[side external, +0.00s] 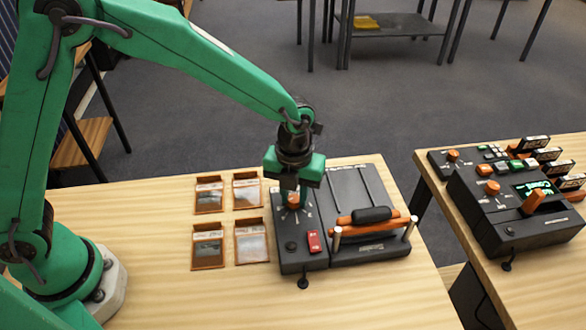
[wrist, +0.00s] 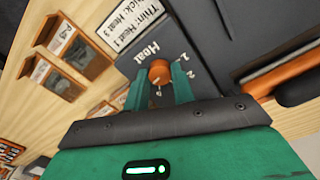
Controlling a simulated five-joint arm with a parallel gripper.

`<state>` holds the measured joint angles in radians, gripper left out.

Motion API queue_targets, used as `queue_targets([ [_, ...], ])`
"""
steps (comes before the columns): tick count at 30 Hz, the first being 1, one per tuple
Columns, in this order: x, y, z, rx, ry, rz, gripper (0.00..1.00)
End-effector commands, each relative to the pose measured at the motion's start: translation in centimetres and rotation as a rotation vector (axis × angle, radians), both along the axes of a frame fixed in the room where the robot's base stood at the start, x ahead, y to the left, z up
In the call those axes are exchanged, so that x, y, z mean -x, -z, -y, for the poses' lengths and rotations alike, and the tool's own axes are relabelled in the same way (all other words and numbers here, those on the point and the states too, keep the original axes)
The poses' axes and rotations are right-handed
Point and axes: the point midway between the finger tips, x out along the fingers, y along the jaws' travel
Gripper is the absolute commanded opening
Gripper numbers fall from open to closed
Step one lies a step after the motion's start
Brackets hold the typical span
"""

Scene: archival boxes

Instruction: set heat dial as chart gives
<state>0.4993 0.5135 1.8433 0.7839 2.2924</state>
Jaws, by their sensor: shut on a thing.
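The orange heat dial (side external: 294,203) sits on the dark control panel (side external: 292,262) of a sealer-like machine. My gripper (side external: 291,192) points straight down over it. In the wrist view the dial (wrist: 160,72) is between the two green fingers of my gripper (wrist: 157,78), which is shut on it. The word "Heat" and the numbers 1 and 2 show beside the dial; its pointer direction is not clear. The white chart card (wrist: 124,18) reads "Thin: Heat 1", and a partly cut-off line ending in "ick: Heat 3".
A red switch (side external: 314,241) and a black knob (side external: 291,246) sit near the dial. An orange bar with a black grip (side external: 371,214) lies across the machine. Several small wooden trays (side external: 207,264) stand to the left. A second table (side external: 500,280) holds another dark machine (side external: 515,237).

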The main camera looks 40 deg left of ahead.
Motion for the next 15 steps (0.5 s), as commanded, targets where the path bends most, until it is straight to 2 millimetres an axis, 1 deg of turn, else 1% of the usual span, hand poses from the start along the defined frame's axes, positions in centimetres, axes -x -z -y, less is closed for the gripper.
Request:
queue_targets([
  [8,0.01,-0.03,-0.02,-0.001,-0.026,-0.001,0.02],
  [15,-0.01,-0.03,-0.03,-0.001,-0.124,-0.001,0.02],
])
